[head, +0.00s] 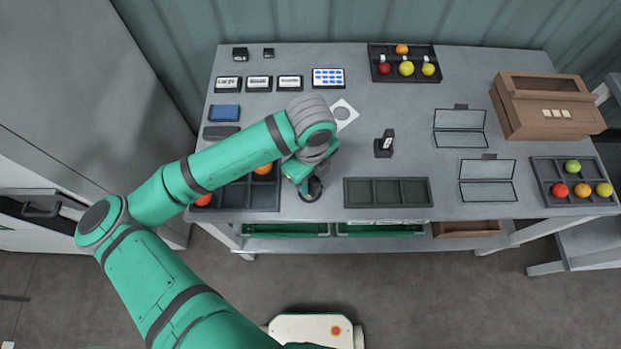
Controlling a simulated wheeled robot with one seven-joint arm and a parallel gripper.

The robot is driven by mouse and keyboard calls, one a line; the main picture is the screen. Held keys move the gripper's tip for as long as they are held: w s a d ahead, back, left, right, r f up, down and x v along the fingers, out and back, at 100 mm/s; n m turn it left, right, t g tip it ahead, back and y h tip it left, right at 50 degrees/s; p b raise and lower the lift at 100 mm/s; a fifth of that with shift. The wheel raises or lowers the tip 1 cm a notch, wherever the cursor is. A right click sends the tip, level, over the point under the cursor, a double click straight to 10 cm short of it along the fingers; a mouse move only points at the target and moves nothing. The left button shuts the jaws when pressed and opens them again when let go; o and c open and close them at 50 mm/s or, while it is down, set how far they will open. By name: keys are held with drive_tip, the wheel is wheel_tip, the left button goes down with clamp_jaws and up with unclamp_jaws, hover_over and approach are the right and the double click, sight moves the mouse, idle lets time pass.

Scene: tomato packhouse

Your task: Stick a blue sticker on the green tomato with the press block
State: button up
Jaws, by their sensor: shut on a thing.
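A green tomato (572,166) lies in the dark divided tray (541,172) at the right end of the table. A white sheet of blue stickers (328,77) lies at the back, left of the middle. My gripper (311,188) is low over the front of the table, just right of the left tray. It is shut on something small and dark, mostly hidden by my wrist. I cannot tell whether this is the press block. A black upright block with a white label (385,143) stands alone mid-table.
Red (559,190), orange (582,190) and yellow (603,190) tomatoes share the right tray. An empty divided tray (387,192) lies right of my gripper. My arm covers part of the left tray (250,198).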

drive_tip(key=shift+r, duration=3.3)
